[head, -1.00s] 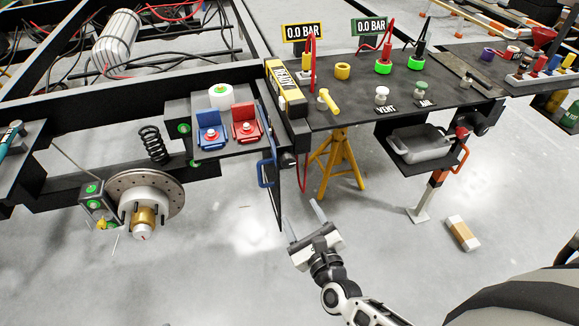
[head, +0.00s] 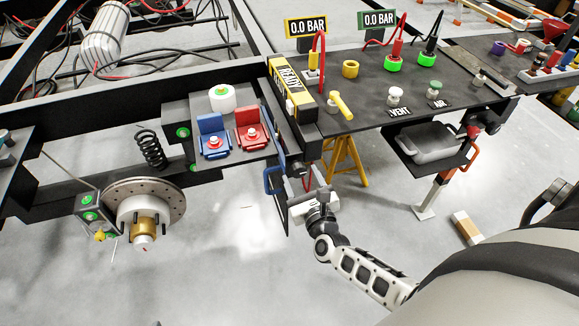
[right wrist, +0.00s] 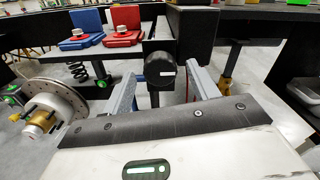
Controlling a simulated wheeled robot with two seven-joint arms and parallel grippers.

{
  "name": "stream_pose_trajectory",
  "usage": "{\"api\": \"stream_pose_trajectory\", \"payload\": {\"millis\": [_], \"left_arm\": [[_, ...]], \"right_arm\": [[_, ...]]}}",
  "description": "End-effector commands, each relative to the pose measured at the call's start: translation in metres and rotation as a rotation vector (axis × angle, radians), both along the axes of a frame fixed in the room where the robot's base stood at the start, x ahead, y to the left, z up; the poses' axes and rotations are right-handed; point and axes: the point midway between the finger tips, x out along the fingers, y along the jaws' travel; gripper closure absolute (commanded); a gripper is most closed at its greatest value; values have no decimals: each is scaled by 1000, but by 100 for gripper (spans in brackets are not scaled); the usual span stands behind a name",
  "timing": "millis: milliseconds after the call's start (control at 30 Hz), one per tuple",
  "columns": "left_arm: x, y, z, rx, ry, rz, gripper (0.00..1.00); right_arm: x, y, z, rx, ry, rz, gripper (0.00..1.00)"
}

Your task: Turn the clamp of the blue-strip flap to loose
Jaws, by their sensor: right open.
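The blue-strip flap (head: 282,212) hangs as a thin dark panel at the right end of the chassis side, seen nearly edge-on with a blue handle (head: 271,180). Its clamp, a round black knob (head: 297,168), faces me beside the yellow-labelled block. In the right wrist view the clamp (right wrist: 160,72) shows a short white mark lying about level. My right gripper (head: 304,183) is open at the clamp. In the right wrist view its two fingers (right wrist: 164,90) stand left and right of the knob, with gaps visible; contact cannot be told. My left gripper is out of view.
Blue (head: 213,140) and red (head: 250,130) brackets sit on a shelf left of the flap. A black bench (head: 365,105) with valves and gauges is at right, above a yellow stand (head: 345,160). A brake disc (head: 145,205) is at left. The floor below is open.

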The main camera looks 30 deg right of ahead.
Motion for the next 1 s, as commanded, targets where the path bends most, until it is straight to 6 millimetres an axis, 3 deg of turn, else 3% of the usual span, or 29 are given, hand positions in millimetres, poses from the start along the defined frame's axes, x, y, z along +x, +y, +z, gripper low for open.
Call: {"api": "stream_pose_trajectory", "payload": {"millis": [467, 600, 633, 1000], "left_arm": [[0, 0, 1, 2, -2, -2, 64], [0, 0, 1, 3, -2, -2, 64], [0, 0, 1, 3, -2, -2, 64], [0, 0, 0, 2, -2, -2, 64]], "right_arm": [[4, -7, 0, 0, 1, -6, 41], [4, -7, 0, 0, 1, -6, 80], [4, -7, 0, 0, 1, -6, 86], [3, -7, 0, -42, 10, -7, 85]]}}
